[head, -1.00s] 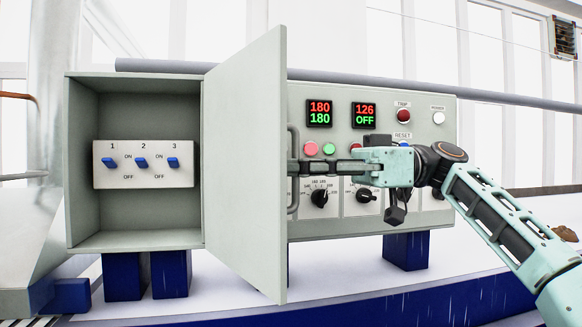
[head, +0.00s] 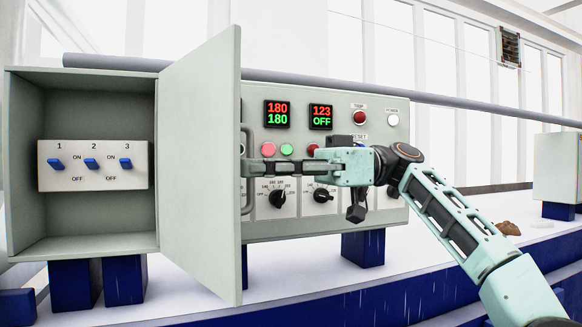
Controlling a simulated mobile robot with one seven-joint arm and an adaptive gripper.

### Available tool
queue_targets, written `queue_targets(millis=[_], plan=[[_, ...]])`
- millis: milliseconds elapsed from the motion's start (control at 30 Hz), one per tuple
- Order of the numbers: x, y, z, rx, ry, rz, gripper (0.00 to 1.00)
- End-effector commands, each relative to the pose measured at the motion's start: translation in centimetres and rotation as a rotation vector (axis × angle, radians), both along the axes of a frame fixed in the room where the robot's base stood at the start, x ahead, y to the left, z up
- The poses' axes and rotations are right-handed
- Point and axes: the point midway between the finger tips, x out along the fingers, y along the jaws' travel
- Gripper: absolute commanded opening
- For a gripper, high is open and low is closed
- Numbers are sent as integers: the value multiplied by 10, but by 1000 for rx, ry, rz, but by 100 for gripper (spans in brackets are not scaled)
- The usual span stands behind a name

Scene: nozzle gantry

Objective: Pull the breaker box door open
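The grey breaker box (head: 25,160) stands at the left in the head view, its inside in plain sight. Its door (head: 200,170) stands wide open, swung out toward me from the box's right side. A vertical bar handle (head: 247,205) shows at the door's free edge, on its outer face. My gripper (head: 258,167) comes from the right, with its dark fingers level and closed in at the middle of this handle. The door edge partly hides the fingertips.
Inside the box is a white plate with three blue switches (head: 92,163). Behind my gripper stands a control panel (head: 375,225) with displays, buttons and knobs. Blue blocks (head: 362,248) carry box and panel. A pale box (head: 556,165) stands at the far right.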

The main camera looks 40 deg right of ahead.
Motion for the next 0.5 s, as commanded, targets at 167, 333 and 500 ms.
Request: queue_targets(millis=[167,333,500], plan=[[-10,-31,1,3,-2,-3,25],[-19,-58,0,4,-1,-3,25],[-26,-79,0,2,-1,-2,25]])
